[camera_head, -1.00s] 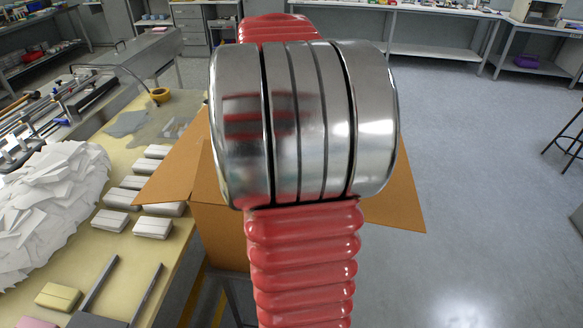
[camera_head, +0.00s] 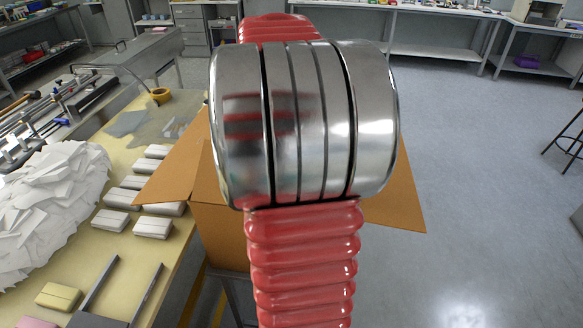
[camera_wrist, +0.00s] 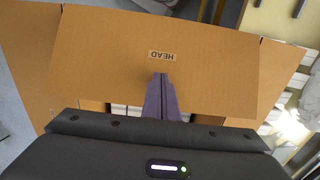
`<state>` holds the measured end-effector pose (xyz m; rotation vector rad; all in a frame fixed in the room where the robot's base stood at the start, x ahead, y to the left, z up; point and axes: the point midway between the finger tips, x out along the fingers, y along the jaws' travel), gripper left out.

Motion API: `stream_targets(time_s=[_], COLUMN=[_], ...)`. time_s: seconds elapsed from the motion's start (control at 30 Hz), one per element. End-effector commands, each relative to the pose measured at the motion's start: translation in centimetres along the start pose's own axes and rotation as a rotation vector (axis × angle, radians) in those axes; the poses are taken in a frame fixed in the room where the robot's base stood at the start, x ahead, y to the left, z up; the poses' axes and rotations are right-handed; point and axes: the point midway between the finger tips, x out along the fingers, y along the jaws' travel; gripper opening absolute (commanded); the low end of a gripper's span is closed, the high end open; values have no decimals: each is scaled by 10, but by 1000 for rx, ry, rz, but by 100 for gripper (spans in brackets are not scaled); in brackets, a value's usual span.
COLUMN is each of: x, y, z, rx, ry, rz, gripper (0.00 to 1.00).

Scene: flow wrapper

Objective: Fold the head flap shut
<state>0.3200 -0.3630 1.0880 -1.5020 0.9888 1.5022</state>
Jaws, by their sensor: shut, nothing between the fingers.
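The head flap (camera_wrist: 150,50) is a brown cardboard flap with a "HEAD" label (camera_wrist: 161,56), upside down in the wrist view. My gripper (camera_wrist: 161,80) is shut and empty, its purple fingers in front of the flap just by the label. I cannot tell whether the fingertips touch it. The cardboard box (camera_head: 222,235) shows in the head view behind my arm, with a flap spread out on the left (camera_head: 180,170) and another on the right (camera_head: 398,212). My arm hides the box's middle and the gripper in that view.
A table (camera_head: 175,260) at the left holds several white packs (camera_head: 152,228), a heap of white wrappers (camera_head: 50,200), a yellow pack (camera_head: 58,296) and a tape roll (camera_head: 161,95). Open floor (camera_head: 480,200) lies to the right. A stool (camera_head: 570,140) stands at the far right.

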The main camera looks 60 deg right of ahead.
Motion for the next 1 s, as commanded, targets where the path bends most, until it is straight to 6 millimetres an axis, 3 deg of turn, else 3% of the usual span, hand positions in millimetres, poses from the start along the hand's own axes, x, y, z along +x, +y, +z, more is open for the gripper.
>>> stream_targets(time_s=[0.37, 1.0], x=[4, 52], y=[0, 0], z=[0, 0], rx=[0, 0], ry=[-1, -2], rz=[0, 1], gripper=[0, 0])
